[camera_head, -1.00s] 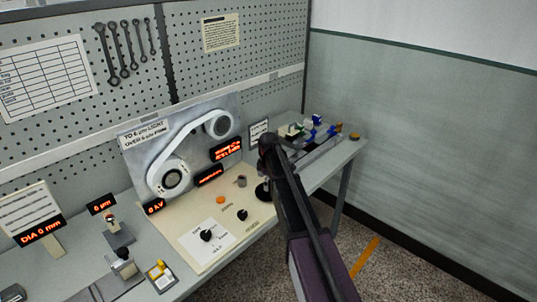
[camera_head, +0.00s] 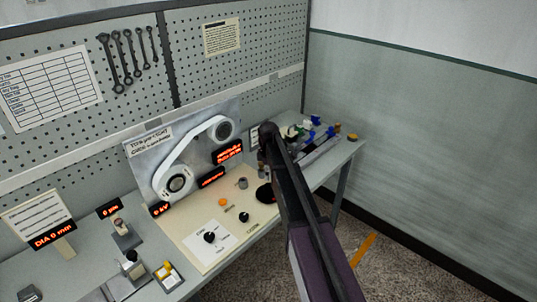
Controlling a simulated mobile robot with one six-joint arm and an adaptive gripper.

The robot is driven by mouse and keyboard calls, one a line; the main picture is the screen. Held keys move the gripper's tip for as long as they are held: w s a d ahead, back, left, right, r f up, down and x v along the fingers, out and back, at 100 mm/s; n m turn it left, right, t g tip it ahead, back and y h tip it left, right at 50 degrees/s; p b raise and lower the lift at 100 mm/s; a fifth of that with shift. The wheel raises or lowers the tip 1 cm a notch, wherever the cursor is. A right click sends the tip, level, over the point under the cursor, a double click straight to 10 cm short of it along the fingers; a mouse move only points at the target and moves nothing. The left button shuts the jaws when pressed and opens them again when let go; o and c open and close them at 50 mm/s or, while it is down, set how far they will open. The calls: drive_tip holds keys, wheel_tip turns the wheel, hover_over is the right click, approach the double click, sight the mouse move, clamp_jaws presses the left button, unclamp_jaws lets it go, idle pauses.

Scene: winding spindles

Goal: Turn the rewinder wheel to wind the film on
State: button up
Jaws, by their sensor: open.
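A slanted grey panel (camera_head: 135,152) carries a white film band (camera_head: 190,145) running between a lower-left reel (camera_head: 177,184) and an upper-right reel (camera_head: 222,130). A dark round disc (camera_head: 264,193) lies on the cream deck, partly hidden by my arm. I cannot tell which of these round parts is the rewinder wheel. My dark arm (camera_head: 290,195) rises from the lower right, its rounded joint over the bench's right part. My gripper does not show; the arm link hides it or it is out of frame.
The cream deck (camera_head: 205,262) holds black knobs (camera_head: 210,237), an orange button (camera_head: 223,202) and a grey knob (camera_head: 242,183). Red displays (camera_head: 228,152) glow on the panel. Small fixtures (camera_head: 128,265) stand left; blue and white parts (camera_head: 312,128) lie right.

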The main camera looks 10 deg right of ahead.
sight(269, 186)
wheel_tip(269, 186, up, 7)
drive_tip(key=p, duration=0.6)
drive_tip(key=shift+f, duration=0.2)
idle(1.2)
drive_tip(key=shift+f+m, duration=0.1)
drive_tip(key=shift+m, duration=0.8)
drive_tip(key=shift+f, duration=0.1)
wheel_tip(269, 186, down, 14)
drive_tip(key=b, duration=1.4)
drive_tip(key=shift+r, duration=0.2)
drive_tip(key=c, duration=1.1)
